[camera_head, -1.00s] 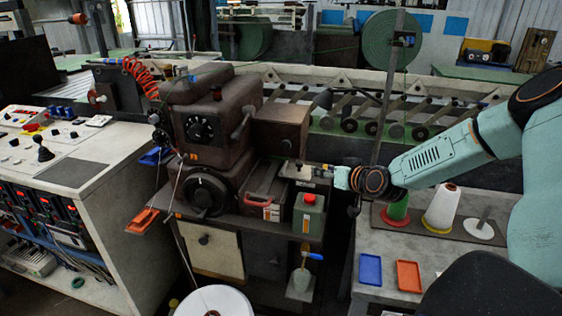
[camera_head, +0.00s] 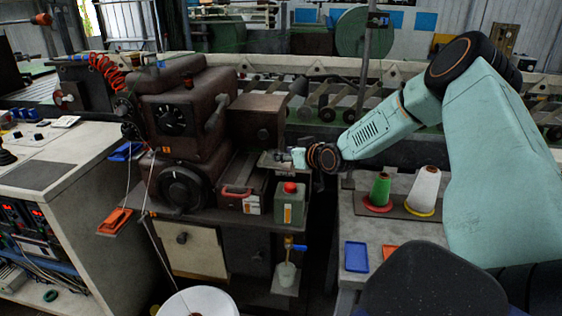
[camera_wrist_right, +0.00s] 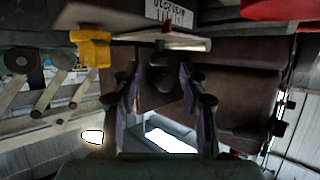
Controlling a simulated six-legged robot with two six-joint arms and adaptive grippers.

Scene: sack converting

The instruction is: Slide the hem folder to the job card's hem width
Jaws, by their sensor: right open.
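My right gripper (camera_head: 284,158) is beside the brown sewing machine (camera_head: 178,115), at a small grey plate (camera_head: 268,163) on its right side. In the right wrist view my right gripper (camera_wrist_right: 158,76) is open. Its two fingers stand on either side of a small dark knob (camera_wrist_right: 160,58), with no clear contact. Above the knob are a pale metal bar (camera_wrist_right: 180,41), a red pointer (camera_wrist_right: 168,27) and a white scale plate (camera_wrist_right: 167,11) with marks too small to read. I take the knob and bar for the hem folder, but cannot be sure. I cannot pick out a job card.
A yellow block (camera_wrist_right: 93,47) sits left of the bar. Thread cones (camera_head: 380,190) and a blue tray (camera_head: 356,257) are on the right table.

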